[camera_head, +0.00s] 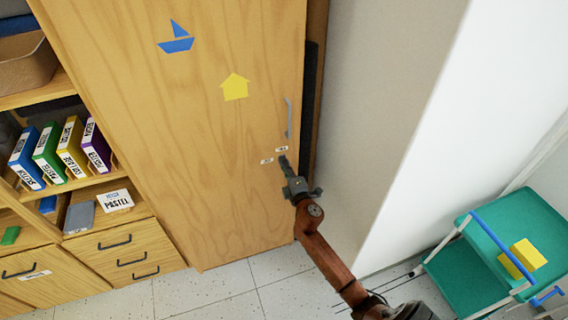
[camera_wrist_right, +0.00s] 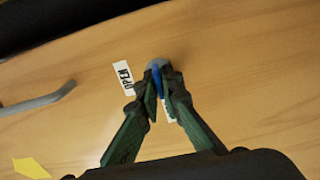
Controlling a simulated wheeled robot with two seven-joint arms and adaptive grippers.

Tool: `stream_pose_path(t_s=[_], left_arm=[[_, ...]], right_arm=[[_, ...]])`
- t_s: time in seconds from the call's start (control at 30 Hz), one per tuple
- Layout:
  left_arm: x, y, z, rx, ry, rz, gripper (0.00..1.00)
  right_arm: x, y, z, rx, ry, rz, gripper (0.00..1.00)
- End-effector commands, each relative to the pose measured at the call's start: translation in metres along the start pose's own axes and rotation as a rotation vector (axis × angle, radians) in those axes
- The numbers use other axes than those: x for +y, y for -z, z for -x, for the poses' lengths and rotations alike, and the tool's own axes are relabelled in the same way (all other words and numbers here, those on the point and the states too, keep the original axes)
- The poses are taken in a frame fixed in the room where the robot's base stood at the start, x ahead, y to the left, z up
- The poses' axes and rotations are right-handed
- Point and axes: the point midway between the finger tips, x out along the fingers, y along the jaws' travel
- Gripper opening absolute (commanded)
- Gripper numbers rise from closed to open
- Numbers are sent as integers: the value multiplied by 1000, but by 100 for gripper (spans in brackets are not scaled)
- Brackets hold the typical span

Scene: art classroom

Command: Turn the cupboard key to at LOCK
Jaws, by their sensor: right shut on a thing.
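The wooden cupboard door (camera_head: 215,130) stands at the centre of the head view, with a grey bar handle (camera_head: 289,118) near its right edge. Small white labels (camera_head: 267,161) sit below the handle. In the right wrist view one label reads OPEN (camera_wrist_right: 124,77); another is mostly hidden behind the fingers. My right gripper (camera_head: 284,163) reaches the door beside these labels. In the wrist view its green fingers (camera_wrist_right: 160,85) are shut on the blue key (camera_wrist_right: 157,78), in front of a round grey lock plate (camera_wrist_right: 158,63). The key's angle is mostly hidden. My left gripper is not in view.
Shelves with coloured boxes (camera_head: 62,150) and drawers (camera_head: 125,255) stand left of the door. Tiled floor (camera_head: 235,290) is clear below the door.

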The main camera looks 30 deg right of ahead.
Motion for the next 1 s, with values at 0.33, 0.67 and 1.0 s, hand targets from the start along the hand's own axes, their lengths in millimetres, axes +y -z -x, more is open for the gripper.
stream_pose_path(t_s=[0.33, 0.67, 1.0], left_arm=[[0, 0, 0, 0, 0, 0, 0], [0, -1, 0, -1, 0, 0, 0], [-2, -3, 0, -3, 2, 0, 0]], right_arm=[[-1, 1, 0, 2, 1, 23, 0], [-1, 1, 0, 1, 1, 21, 15], [0, 0, 0, 0, 0, 21, 22]])
